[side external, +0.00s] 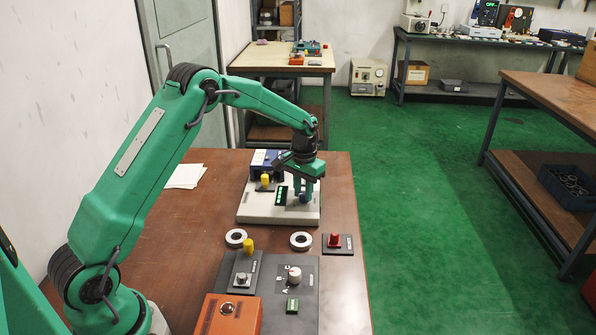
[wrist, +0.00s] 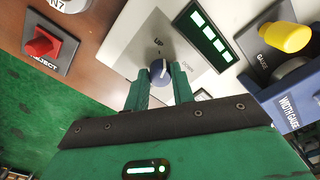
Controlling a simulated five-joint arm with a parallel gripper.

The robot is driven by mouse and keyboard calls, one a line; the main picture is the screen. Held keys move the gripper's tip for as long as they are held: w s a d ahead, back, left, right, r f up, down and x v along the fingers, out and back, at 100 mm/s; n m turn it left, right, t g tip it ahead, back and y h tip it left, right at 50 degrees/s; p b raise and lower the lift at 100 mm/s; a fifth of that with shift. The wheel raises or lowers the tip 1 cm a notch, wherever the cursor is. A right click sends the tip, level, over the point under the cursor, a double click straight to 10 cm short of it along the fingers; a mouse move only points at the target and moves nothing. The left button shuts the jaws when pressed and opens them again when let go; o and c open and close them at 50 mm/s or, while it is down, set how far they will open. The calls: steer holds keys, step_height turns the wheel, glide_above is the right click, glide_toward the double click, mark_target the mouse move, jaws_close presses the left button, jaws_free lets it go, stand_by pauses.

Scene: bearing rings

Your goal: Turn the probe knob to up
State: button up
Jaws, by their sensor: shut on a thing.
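A round blue knob (wrist: 160,70) with a white pointer line sits on the light-coloured instrument (wrist: 130,38). In the side view my gripper (side external: 304,195) points down at the right part of the instrument (side external: 255,213), and the blue knob (side external: 303,197) shows between the fingers. The display (wrist: 207,33) beside the knob shows several lit green segments.
A yellow knob (wrist: 287,37) and a blue gauge box (wrist: 294,110) stand close beside my gripper. A red button (side external: 335,239) labelled as reject, two rings (side external: 300,241), a dark panel with a white knob (side external: 294,274) and an orange box (side external: 228,314) lie nearer on the table.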

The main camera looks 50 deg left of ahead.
mark_target(303, 194)
steer(key=n, duration=0.4)
steer(key=shift+a+n, duration=0.15)
steer(key=shift+n, duration=0.25)
steer(key=o, duration=1)
step_height(303, 194, up, 8)
steer(key=shift+f, duration=0.25)
steer(key=shift+r, duration=0.2)
steer(key=shift+s, duration=0.1)
